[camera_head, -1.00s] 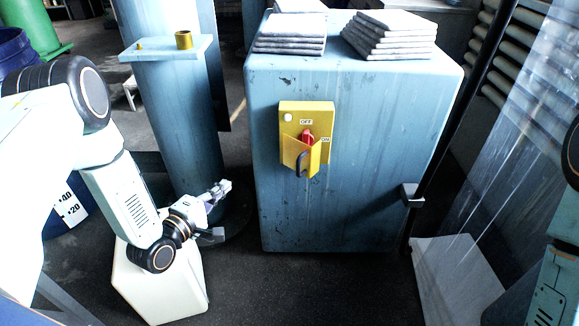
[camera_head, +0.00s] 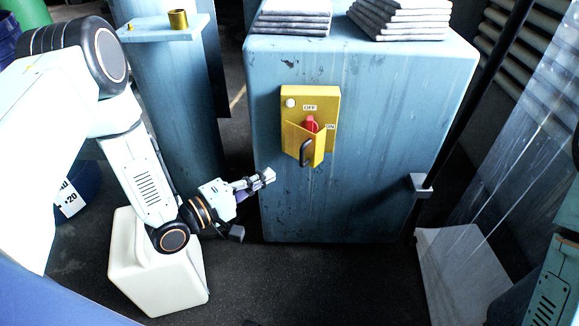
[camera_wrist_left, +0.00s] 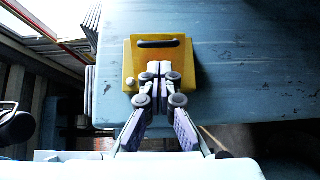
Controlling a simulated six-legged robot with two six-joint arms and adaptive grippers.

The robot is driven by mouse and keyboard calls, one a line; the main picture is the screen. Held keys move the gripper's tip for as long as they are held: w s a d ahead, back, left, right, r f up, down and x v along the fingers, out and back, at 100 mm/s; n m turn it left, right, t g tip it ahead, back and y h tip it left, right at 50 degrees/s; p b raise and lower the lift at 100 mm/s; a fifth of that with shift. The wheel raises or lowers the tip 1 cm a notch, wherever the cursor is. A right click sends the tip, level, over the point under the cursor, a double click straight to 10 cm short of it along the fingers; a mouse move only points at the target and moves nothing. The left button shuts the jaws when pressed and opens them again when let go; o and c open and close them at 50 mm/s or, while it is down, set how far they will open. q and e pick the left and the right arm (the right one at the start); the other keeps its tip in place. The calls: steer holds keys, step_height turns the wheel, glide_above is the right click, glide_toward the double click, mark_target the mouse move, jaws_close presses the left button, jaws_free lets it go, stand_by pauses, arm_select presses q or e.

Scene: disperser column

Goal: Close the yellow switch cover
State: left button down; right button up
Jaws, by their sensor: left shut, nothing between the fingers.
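The yellow switch box (camera_head: 289,118) is on the front of a blue cabinet (camera_head: 380,150). Its yellow cover (camera_head: 319,151), with a dark curved handle (camera_head: 306,153), hangs open and juts outward at the bottom. A red switch (camera_head: 312,123) shows above it, between the OFF and ON labels. My left gripper (camera_head: 268,176) is shut and empty, left of and lower than the cover in the head view. In the left wrist view the shut fingertips (camera_wrist_left: 159,68) overlap the yellow box, below the dark handle (camera_wrist_left: 158,43); contact cannot be told. My right gripper is out of view.
Folded grey cloths (camera_head: 400,18) lie on the cabinet. A blue column (camera_head: 170,100) with a brass ring (camera_head: 178,18) stands to the left. A small bracket (camera_head: 421,186) juts out at the cabinet's right.

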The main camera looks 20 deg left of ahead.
mark_target(301, 158)
arm_select(q)
steer(key=b+x, duration=0.2)
steer(key=x, duration=0.5)
steer(key=shift+w+d+r, duration=0.2)
